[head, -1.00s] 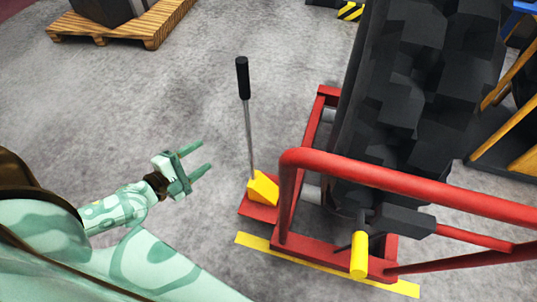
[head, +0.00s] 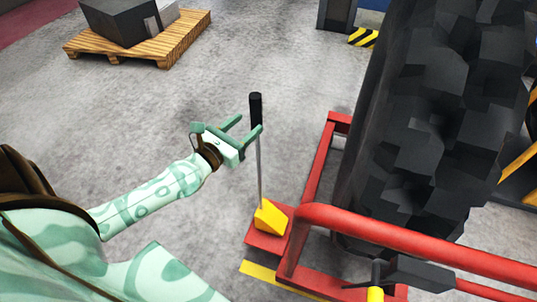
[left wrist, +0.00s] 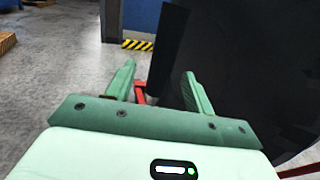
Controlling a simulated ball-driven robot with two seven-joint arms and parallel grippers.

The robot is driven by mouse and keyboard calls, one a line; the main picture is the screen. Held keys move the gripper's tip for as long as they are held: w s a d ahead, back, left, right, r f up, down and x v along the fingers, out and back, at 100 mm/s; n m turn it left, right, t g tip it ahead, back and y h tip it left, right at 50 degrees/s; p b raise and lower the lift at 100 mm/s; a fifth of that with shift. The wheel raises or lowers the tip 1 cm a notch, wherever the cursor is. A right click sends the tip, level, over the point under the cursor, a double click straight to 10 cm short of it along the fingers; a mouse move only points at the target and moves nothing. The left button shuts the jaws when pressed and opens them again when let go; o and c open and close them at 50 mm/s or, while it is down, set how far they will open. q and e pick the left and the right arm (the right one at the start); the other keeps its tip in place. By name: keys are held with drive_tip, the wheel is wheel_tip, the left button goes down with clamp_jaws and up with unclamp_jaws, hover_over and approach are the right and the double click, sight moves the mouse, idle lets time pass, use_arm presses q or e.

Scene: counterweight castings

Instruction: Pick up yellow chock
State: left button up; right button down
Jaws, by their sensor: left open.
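The yellow chock (head: 270,216) is a wedge on the red foot plate of a red frame in the head view. A thin grey rod rises from it to a black grip (head: 255,108). My left gripper (head: 247,125) is open at the height of the grip, with its fingertips close to it. In the left wrist view the dark grip (left wrist: 168,45) shows between and beyond the two green fingers (left wrist: 158,70). I cannot tell whether they touch it. The chock itself is hidden in that view. My right gripper is not in view.
A large black treaded tyre (head: 420,130) stands in the red frame (head: 420,238), right of the chock. A yellow floor stripe (head: 275,281) lies in front. A wooden pallet (head: 150,48) with a dark block is far left. The grey floor between is clear.

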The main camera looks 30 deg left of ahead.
sight(261, 111)
use_arm(q)
drive_tip(key=w, duration=0.7)
drive_tip(key=shift+d, duration=0.4)
drive_tip(key=c, duration=1)
drive_tip(key=shift+r, duration=0.1)
drive_tip(key=shift+c, duration=0.7)
drive_tip(key=shift+r+p, duration=0.1)
drive_tip(key=shift+p, duration=0.25)
